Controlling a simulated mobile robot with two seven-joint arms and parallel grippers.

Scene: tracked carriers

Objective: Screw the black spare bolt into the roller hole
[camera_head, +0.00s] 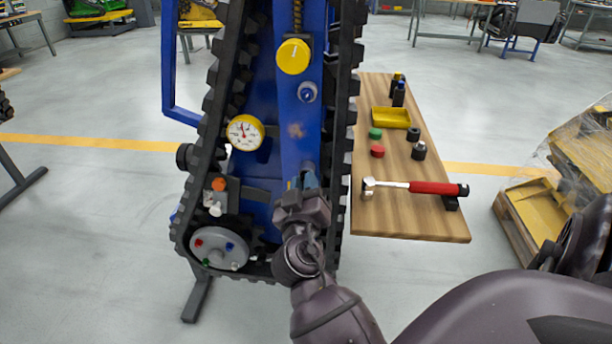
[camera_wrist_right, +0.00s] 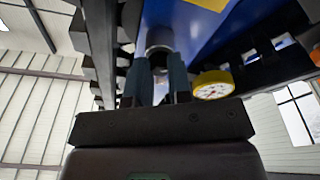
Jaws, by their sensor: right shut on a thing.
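My right gripper (camera_head: 308,182) is in front of the blue frame of the tracked carrier (camera_head: 262,175), between its black tracks. In the right wrist view the two fingers (camera_wrist_right: 160,75) are shut on a small dark piece (camera_wrist_right: 159,66), mostly hidden between them; I cannot tell for sure that it is the black bolt. A grey round part (camera_wrist_right: 160,38) sits right at the fingertips, and I cannot tell whether it is the roller hole or part of the held piece. My left gripper is not in view.
A yellow-rimmed gauge (camera_head: 245,132), a yellow knob (camera_head: 293,56) and a grey wheel (camera_head: 222,248) with coloured bolts are on the carrier.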

